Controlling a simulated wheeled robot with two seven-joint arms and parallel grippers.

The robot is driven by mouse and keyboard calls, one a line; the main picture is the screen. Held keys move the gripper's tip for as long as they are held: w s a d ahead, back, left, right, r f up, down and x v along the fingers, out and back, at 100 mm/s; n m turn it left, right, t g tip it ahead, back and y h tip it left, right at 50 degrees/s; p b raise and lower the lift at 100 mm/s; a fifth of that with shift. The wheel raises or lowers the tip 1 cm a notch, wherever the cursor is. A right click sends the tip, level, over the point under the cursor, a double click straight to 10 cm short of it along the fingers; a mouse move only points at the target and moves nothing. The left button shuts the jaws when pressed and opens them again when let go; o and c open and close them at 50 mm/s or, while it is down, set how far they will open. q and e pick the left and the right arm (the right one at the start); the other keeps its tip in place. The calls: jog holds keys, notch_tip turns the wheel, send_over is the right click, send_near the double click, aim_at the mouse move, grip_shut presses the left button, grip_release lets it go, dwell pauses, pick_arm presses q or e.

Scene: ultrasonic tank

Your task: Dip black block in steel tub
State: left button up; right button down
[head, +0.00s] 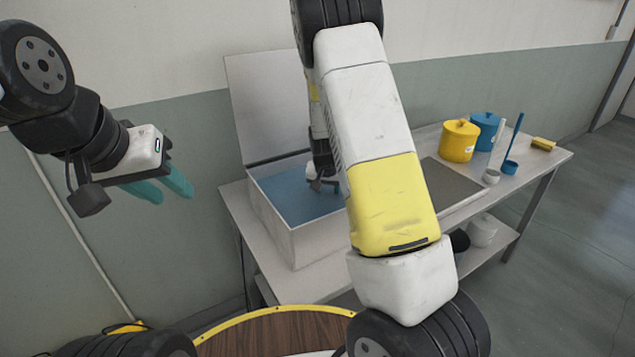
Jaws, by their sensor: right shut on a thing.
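The steel tub (310,243) is a pale box on the left part of the table, with its lid (268,105) raised at the back and blue liquid (295,192) inside. My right gripper (326,186) is over the liquid at the tub's right side, mostly hidden behind my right arm. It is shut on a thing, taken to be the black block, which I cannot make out. Whether it touches the liquid cannot be told. My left gripper (165,188) is open and empty, with teal fingers, in the air left of the tub.
On the right of the steel table (545,170) stand a yellow canister (459,141), a blue canister (485,128), a white cup (491,177), a blue scoop (511,166) and a yellow block (543,144). A dark grey mat (450,185) lies right of my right arm. White and black containers stand on the lower shelf.

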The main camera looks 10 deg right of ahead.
aim_at(328, 195)
notch_tip(328, 195, up, 12)
dwell(1.6)
dwell(3.0)
